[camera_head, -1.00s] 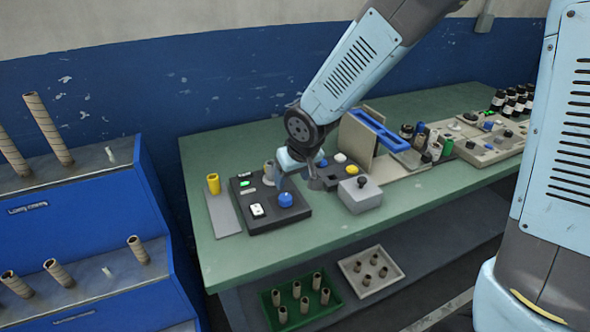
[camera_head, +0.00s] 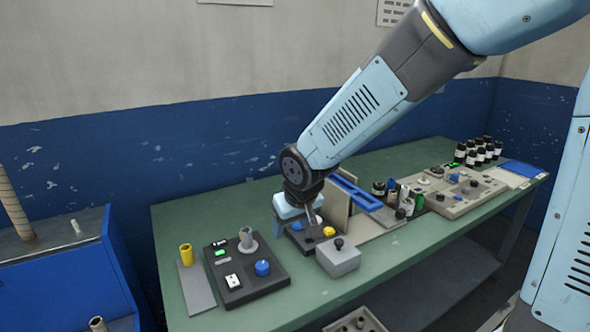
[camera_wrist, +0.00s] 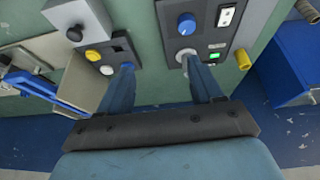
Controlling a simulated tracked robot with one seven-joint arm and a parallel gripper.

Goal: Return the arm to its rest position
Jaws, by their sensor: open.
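My arm reaches down from the upper right in the head view, with its wrist over the green table (camera_head: 400,255). My gripper (camera_wrist: 157,62) is open and empty in the wrist view, its two fingers spread apart. In the head view the gripper hangs above the table near the beige panel (camera_head: 338,205), its fingers partly hidden by my wrist. Between the fingers in the wrist view, a strip of green table shows between two dark control boxes. The larger black control box (camera_head: 262,283) carries a blue knob (camera_head: 262,268), a switch and a lit green display.
A grey box (camera_head: 340,262) with a black knob, a blue frame (camera_head: 356,192) and the beige panel stand close to the gripper. A yellow cup (camera_head: 186,254) stands at left. Several dark bottles (camera_head: 478,152) stand far right. A blue rack (camera_head: 70,285) is left of the table.

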